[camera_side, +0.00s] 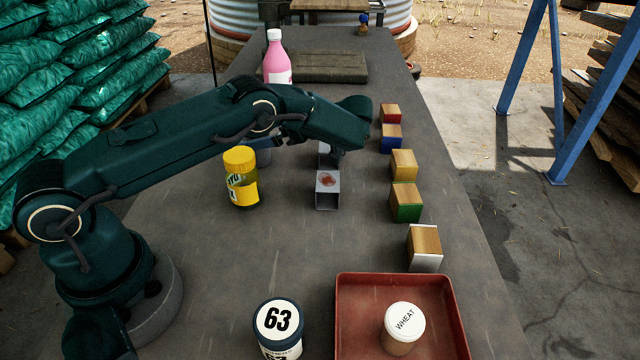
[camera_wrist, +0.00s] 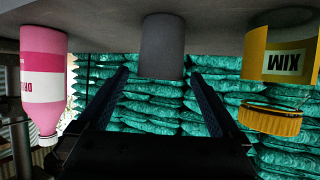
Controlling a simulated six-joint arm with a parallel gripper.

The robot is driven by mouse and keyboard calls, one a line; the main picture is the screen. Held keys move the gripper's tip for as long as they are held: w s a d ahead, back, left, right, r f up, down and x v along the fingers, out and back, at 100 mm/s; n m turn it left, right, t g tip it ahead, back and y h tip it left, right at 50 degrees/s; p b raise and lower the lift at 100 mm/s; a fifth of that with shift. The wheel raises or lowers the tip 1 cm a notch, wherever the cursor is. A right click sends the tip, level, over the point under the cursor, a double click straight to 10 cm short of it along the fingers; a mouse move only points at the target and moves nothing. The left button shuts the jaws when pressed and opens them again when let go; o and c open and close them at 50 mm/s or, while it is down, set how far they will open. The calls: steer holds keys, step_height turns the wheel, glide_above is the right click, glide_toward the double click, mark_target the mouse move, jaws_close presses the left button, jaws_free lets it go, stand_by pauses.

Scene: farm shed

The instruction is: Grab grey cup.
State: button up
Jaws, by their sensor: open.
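The grey cup (camera_wrist: 163,45) stands ahead of my gripper (camera_wrist: 160,74) in the wrist view, which is upside down. It appears centred between the two dark fingers, which are apart with nothing held. In the side view the cup (camera_side: 263,157) is mostly hidden behind the yellow jar and my arm. My gripper (camera_side: 286,138) is partly hidden there by my arm, to the right of the cup. Whether the fingertips reach around the cup cannot be told.
A yellow-lidded jar (camera_side: 241,178) and a pink bottle (camera_side: 277,58) stand on either side of the cup. A grey metal box (camera_side: 327,192) is right of the jar. Several wooden-topped blocks (camera_side: 403,165) line the right side. A red tray (camera_side: 350,320) holds a white-lidded jar (camera_side: 403,328).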

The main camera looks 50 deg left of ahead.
steer(key=shift+s+a+f, duration=0.1)
steer(key=shift+a+f, duration=0.05)
steer(key=shift+f, duration=0.35)
steer(key=shift+x, duration=2.35)
steer(key=shift+r, duration=0.1)
steer(key=c, duration=1.3)
steer(key=shift+r, duration=0.1)
